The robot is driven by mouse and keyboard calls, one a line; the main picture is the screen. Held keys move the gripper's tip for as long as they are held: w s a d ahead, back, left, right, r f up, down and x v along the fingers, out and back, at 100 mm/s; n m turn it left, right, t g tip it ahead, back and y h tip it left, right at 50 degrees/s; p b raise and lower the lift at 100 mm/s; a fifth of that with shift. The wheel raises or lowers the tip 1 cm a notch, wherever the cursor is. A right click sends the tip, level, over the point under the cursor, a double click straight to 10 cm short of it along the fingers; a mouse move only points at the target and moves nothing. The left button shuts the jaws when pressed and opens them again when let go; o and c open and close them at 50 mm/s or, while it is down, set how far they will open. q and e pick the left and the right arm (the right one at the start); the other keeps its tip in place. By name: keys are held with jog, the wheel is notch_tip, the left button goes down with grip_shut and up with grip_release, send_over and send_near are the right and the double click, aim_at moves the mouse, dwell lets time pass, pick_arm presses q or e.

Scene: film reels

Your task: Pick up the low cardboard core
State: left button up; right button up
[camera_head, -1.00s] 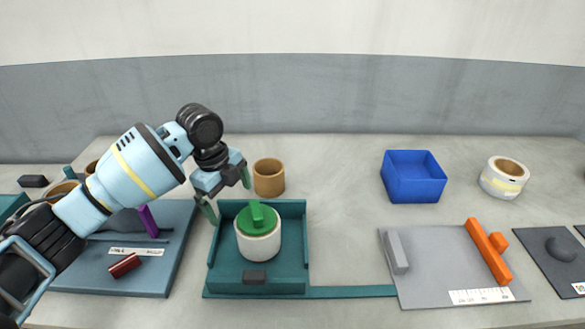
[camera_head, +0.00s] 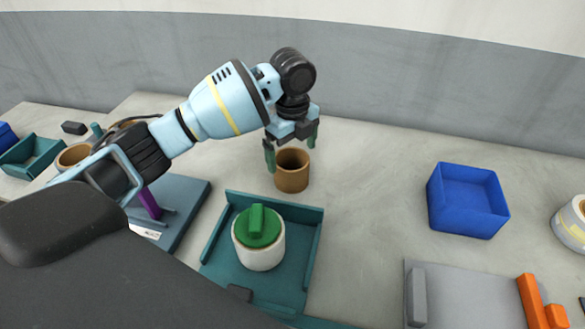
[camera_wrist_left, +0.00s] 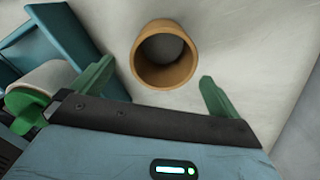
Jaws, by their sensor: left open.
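A short brown cardboard core (camera_head: 292,178), a hollow open-topped cylinder, stands upright on the table behind the teal tray. My left gripper (camera_head: 291,148) is open with its green fingers pointing down at the core, one on either side in the picture. In the left wrist view the core (camera_wrist_left: 142,62) lies just ahead of the gap between the fingertips (camera_wrist_left: 157,78), and the gap is empty. I cannot tell whether the fingers touch it. My right gripper is not in view.
The teal tray (camera_head: 315,235) holds a white roll with a green knobbed cap (camera_head: 258,228). A blue bin (camera_head: 468,200) stands right of the core, beyond clear table. A grey board with an orange bar (camera_head: 532,300) lies front right. Another brown ring (camera_head: 73,155) is at left.

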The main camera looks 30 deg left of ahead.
aim_at(293, 169)
pick_arm(q)
jog(key=shift+w+f, duration=0.15)
jog(key=shift+f, duration=3.15)
jog(key=c, duration=1)
jog(key=shift+o, duration=0.2)
notch_tip(293, 169, up, 10)
